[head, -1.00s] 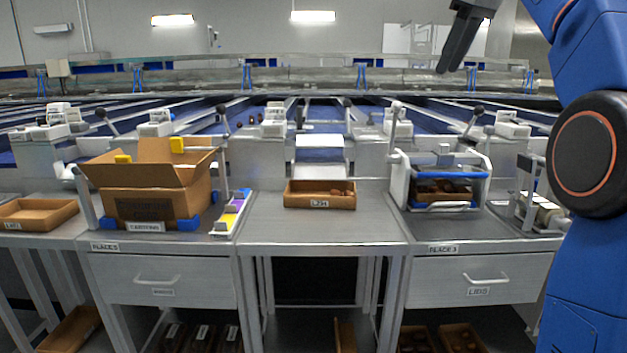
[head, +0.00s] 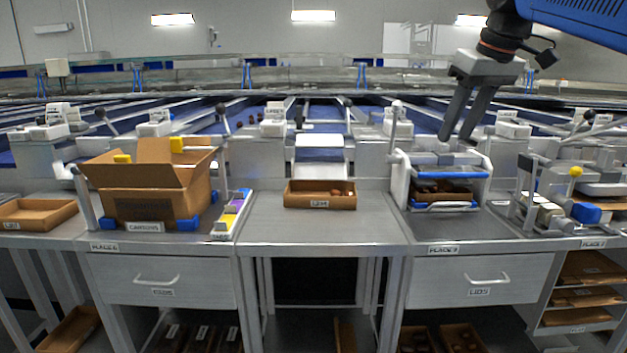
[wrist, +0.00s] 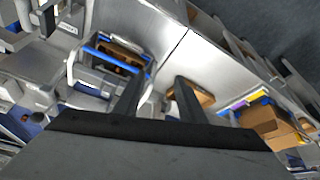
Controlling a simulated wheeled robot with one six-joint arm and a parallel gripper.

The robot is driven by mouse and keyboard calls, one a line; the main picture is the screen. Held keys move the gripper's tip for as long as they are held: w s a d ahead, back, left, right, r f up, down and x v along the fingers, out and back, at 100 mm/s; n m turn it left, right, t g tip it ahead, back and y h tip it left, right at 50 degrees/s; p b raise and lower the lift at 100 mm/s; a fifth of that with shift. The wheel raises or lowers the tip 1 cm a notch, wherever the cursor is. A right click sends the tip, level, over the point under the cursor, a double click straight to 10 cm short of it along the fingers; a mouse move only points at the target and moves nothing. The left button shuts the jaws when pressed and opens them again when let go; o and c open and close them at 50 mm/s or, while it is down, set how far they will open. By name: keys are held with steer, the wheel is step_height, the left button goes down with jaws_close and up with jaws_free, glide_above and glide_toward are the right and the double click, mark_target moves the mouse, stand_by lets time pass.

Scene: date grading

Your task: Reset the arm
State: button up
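My gripper (head: 460,135) hangs at the upper right in the head view, its two dark fingers pointing down and apart. It is in the air above and behind the blue-and-white frame station (head: 445,206), with nothing visible between the fingers. My blue arm reaches in from the top right corner. In the wrist view the two fingers of my gripper (wrist: 155,95) stand apart with the bench below them.
An open carton (head: 155,195) stands on the left bench. A small brown tray (head: 320,201) with dates sits on the middle bench. A device with a blue block (head: 586,213) stands at right. The middle bench front is clear.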

steer(key=s+f+m, duration=0.1)
steer(key=s+f, duration=0.7)
steer(key=f, duration=0.4)
steer(key=s+f+m+h, duration=0.1)
steer(key=s+f, duration=0.7)
steer(key=f, duration=0.4)
steer(key=s+f+m, duration=0.2)
steer(key=s+f, duration=0.6)
steer(key=f, duration=0.4)
steer(key=shift+f, duration=0.3)
steer(key=shift+a, duration=0.1)
steer(key=shift+c, duration=0.7)
